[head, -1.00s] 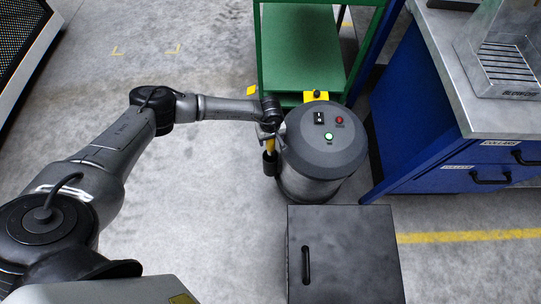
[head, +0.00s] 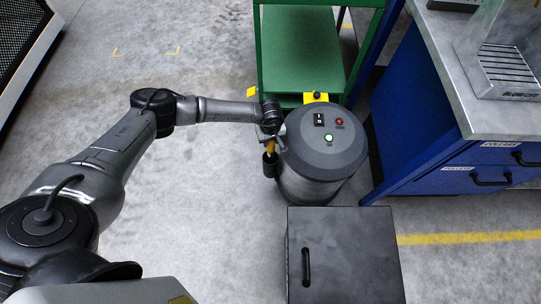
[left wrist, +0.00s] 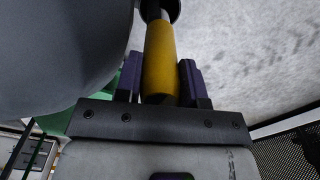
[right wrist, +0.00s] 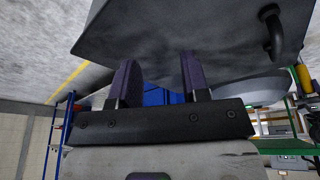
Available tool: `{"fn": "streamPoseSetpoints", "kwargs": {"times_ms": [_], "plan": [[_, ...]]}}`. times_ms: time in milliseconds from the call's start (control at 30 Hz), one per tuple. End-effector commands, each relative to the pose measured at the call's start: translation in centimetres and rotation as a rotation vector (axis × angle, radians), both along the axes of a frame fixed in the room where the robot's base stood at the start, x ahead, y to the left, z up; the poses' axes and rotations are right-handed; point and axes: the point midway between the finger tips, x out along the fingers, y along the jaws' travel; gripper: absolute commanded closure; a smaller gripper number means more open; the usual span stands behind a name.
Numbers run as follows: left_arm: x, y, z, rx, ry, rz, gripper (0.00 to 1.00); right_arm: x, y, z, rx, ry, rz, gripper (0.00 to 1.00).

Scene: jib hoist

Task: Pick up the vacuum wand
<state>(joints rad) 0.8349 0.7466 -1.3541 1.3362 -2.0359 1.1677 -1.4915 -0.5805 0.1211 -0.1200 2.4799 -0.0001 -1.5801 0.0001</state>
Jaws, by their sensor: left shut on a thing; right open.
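The vacuum wand (head: 271,147) has a yellow grip and stands in a black holder (head: 270,166) on the left side of the round grey vacuum (head: 322,142). My left gripper (head: 274,130) is at the top of the wand. In the left wrist view its two fingers sit on either side of the yellow grip (left wrist: 160,60), shut on it. The wand's lower end is hidden in the holder. My right gripper (right wrist: 158,78) is open and empty, shown only in the right wrist view, near a dark box.
A dark box (head: 345,255) with a handle stands in front of the vacuum. A green cart (head: 302,50) is behind it. A blue workbench with a grey top (head: 480,95) stands at the right. The floor left of the vacuum is clear apart from my arm.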

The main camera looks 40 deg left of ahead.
Motion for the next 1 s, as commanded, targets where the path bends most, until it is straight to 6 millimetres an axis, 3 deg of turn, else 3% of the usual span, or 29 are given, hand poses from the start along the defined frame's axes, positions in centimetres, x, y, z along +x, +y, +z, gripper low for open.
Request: {"fn": "streamPoseSetpoints", "kwargs": {"times_ms": [367, 533, 667, 1000], "plan": [[0.1, 0.0, 0.3, 0.0, -0.001, 0.0, 1.0, 0.0, -0.1, 0.1, -0.004, -0.001, 0.003, 0.57], [0.1, 0.1, 1.5, 0.0, -0.001, 0.0, 1.0, 0.0, -0.1, 0.8, -0.002, 0.0, 0.001, 0.57], [0.1, 0.0, 3.4, -0.001, -0.003, 0.0, 1.0, 0.0, 0.0, 1.7, 0.0, -0.001, 0.0, 0.57], [0.1, 0.0, 10.1, 0.0, -0.004, -0.001, 1.0, 0.0, 0.2, 4.6, 0.006, -0.001, -0.003, 0.57]]}}
